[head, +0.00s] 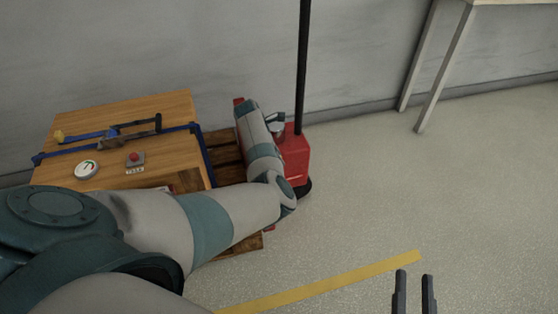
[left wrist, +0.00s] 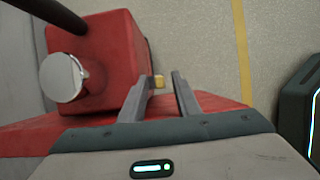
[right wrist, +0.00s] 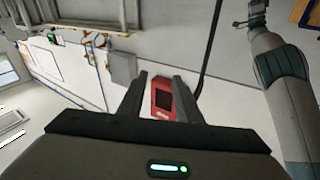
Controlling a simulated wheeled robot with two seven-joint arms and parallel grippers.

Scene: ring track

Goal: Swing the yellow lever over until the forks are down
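The red pallet truck (head: 296,152) stands at the wall with its dark upright handle (head: 302,60). Its red body (left wrist: 118,50) and a shiny metal cylinder (left wrist: 64,78) fill the left of the left wrist view. A small yellow piece (left wrist: 158,81), likely the yellow lever's end, shows between the fingertips of my left gripper (left wrist: 160,84). The fingers are apart; I cannot tell whether they touch it. My left arm hides the lever in the head view. The forks are hidden under the load. My right gripper (head: 414,282) is open and empty above the floor.
A wooden crate (head: 172,112) with a blue strap, a gauge (head: 87,169) and a red button (head: 135,158) sits on a wooden pallet (head: 228,158). A table (head: 510,2) stands at the upper right. The floor with a yellow line (head: 330,285) is clear.

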